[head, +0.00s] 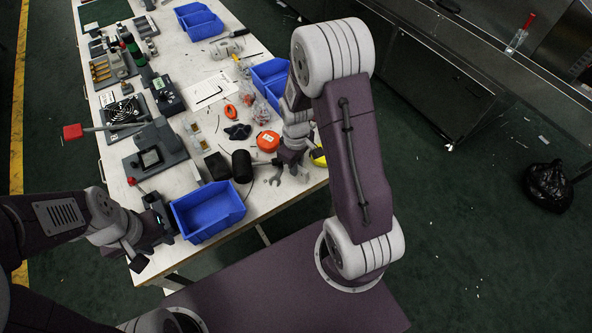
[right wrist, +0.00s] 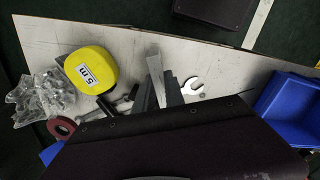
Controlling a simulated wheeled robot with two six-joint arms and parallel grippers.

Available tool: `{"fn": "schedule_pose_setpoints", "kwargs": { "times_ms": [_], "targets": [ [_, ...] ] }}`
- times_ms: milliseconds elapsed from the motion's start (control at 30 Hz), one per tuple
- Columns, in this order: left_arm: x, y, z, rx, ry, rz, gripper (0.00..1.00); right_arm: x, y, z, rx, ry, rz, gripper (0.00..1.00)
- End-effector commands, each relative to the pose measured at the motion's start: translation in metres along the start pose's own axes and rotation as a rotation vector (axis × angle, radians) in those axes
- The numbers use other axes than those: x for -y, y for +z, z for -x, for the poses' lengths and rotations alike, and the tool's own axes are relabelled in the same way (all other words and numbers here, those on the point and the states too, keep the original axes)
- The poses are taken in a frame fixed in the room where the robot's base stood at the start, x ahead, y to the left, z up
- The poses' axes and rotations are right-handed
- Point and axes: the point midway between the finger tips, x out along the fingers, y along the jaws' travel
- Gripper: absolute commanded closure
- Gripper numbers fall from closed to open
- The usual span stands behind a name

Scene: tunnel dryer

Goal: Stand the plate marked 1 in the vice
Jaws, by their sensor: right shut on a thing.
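My right gripper (right wrist: 157,88) is shut on a thin grey piece (right wrist: 154,62), seen nearly edge-on in the right wrist view. No number can be read on it, so I cannot tell whether it is the plate marked 1. In the head view the right gripper (head: 292,166) is over the table's near right part, and what it holds is not clear there. My left gripper (head: 148,240) is beside the near left table edge, left of a blue bin; its fingers are too dark to judge. I cannot surely pick out the vice among the grey fixtures on the left.
The near blue bin (head: 208,212) stands at the table's near edge. A yellow tape measure (right wrist: 91,70) and an open-ended wrench (right wrist: 192,87) lie near the right gripper. Grey fixtures (head: 155,150) line the left.

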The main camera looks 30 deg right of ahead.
Motion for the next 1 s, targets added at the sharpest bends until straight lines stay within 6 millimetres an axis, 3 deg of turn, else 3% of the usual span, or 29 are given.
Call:
{"fn": "schedule_pose_setpoints", "kwargs": {
  "times_ms": [733, 867, 1000],
  "targets": [
    [0.000, 0.000, 0.000, 0.000, 0.000, 0.000, 0.64, 0.000, 0.000, 0.001, 0.000, 0.000, 0.000, 1.00],
    [0.000, 0.000, 0.002, 0.000, 0.000, 0.000, 0.64, 0.000, -0.001, 0.011, -0.002, 0.001, 0.000, 1.00],
    [0.000, -0.001, 0.006, 0.000, 0.000, 0.000, 0.64, -0.001, -0.001, 0.035, -0.004, 0.003, 0.000, 1.00]
  ]
}}
